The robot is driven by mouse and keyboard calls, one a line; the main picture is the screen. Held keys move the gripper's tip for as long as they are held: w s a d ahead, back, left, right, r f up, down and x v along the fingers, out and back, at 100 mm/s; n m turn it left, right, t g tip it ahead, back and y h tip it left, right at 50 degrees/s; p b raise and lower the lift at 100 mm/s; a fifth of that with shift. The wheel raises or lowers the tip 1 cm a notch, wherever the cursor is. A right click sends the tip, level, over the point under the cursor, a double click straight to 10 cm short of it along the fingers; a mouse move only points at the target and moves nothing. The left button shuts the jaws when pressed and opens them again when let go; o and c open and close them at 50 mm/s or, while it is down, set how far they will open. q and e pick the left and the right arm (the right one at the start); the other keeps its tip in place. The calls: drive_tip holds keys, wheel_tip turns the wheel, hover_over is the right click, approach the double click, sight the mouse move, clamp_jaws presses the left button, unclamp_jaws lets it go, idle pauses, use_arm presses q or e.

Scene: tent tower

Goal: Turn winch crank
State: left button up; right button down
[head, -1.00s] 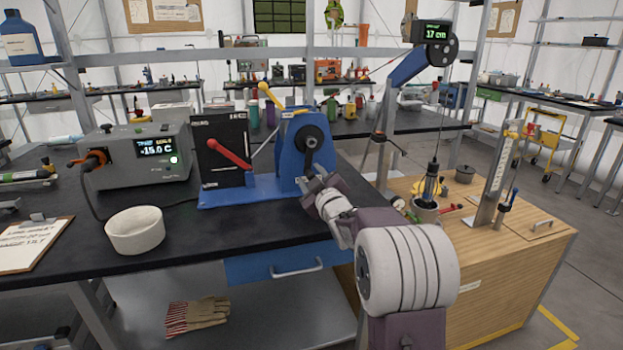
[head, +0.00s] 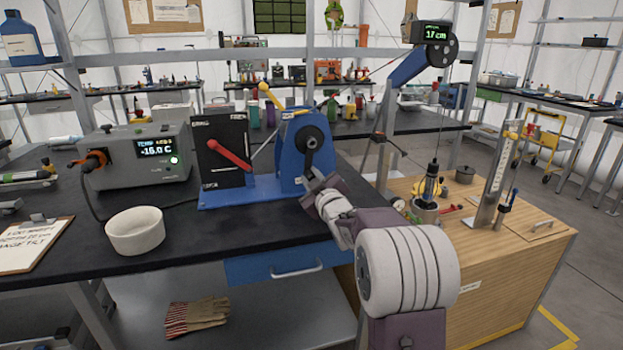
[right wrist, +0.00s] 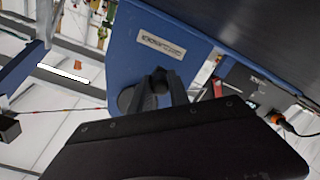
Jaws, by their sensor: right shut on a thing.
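The blue winch (head: 291,150) stands on the black bench, with a dark round hub on its near side. The winch crank (head: 311,146) hangs down from that hub toward my right gripper (head: 312,184). My right gripper is shut on the crank's lower end; its fingers and the handle are partly hidden by the wrist. In the right wrist view, the blue winch housing (right wrist: 165,45) with a label fills the middle, and the dark crank hub (right wrist: 133,98) shows behind the large dark gripper body. My left gripper is not in view.
A black box with a red lever (head: 229,153) stands left of the winch. A grey temperature unit (head: 135,155) and a white bowl (head: 136,231) are further left. A cable runs to a pulley (head: 441,50) with a 17 cm readout above the wooden cabinet (head: 500,270).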

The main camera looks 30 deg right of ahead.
idle(0.8)
drive_tip(key=a+m, duration=0.2)
drive_tip(key=m, duration=0.1)
drive_tip(key=a+r+m, duration=0.1)
drive_tip(key=shift+w+a+r+m, duration=0.1)
drive_tip(key=shift+w+a+m, duration=0.05)
drive_tip(key=shift+w+m, duration=0.25)
drive_tip(key=c, duration=1.2)
unclamp_jaws()
drive_tip(key=shift+c, duration=0.2)
drive_tip(key=v, duration=0.9)
drive_tip(key=shift+p, duration=0.35)
